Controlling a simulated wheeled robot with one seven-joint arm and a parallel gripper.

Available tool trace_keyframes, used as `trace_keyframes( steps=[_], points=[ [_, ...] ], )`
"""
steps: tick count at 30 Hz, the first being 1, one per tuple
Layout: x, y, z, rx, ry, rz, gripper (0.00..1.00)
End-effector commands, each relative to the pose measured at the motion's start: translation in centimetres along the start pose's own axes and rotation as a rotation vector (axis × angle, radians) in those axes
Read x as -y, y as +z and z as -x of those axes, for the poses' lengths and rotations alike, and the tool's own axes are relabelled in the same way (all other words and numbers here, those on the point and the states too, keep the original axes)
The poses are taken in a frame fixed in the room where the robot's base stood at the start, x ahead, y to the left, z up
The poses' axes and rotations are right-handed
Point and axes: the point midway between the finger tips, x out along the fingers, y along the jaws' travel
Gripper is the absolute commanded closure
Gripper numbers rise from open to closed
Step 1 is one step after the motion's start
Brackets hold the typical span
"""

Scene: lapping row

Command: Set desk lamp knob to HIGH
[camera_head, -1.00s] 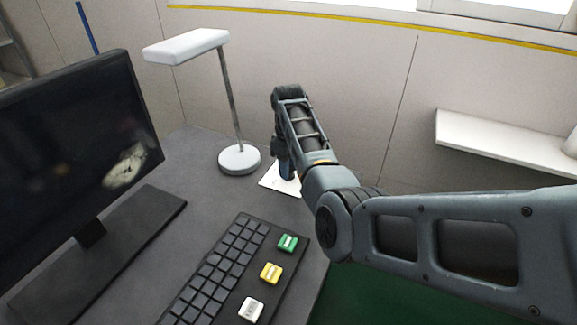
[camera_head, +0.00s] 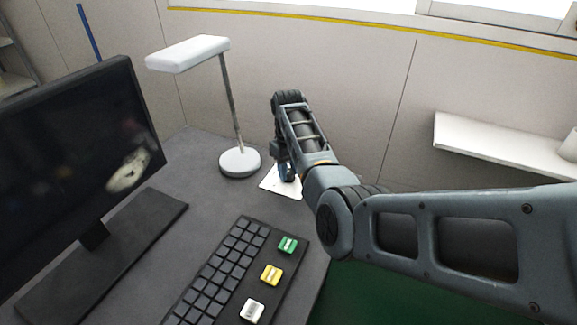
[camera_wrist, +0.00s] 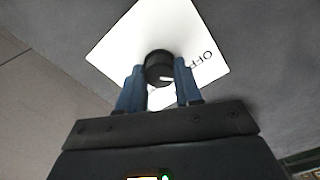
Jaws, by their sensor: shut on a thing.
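The desk lamp (camera_head: 189,53) stands on the grey desk, with a white head, a thin post and a round base. A white label plate (camera_head: 272,182) lies on the desk right of the base. In the wrist view a dark round knob (camera_wrist: 158,66) with a pale mark sits on the plate (camera_wrist: 125,45). "OFF" is printed at its right; no HIGH label is readable. My gripper (camera_wrist: 160,83) reaches down to the plate, its two blue fingers shut on the knob. In the head view my gripper (camera_head: 287,174) mostly hides the knob.
A monitor (camera_head: 75,150) stands at the left. A dark keyboard (camera_head: 225,270) lies in front, with green (camera_head: 288,244), yellow (camera_head: 271,274) and white (camera_head: 252,311) blocks on its right side. A wall shelf (camera_head: 500,147) is at the right. Bare desk lies between monitor and keyboard.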

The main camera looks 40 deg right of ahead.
Motion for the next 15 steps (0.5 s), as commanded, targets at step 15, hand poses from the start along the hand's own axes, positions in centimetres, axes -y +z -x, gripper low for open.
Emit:
trace_keyframes(
  steps=[15],
  points=[
    [0.03, -0.08, 0.21, -0.002, -0.001, -0.491, 0.96]
  ],
)
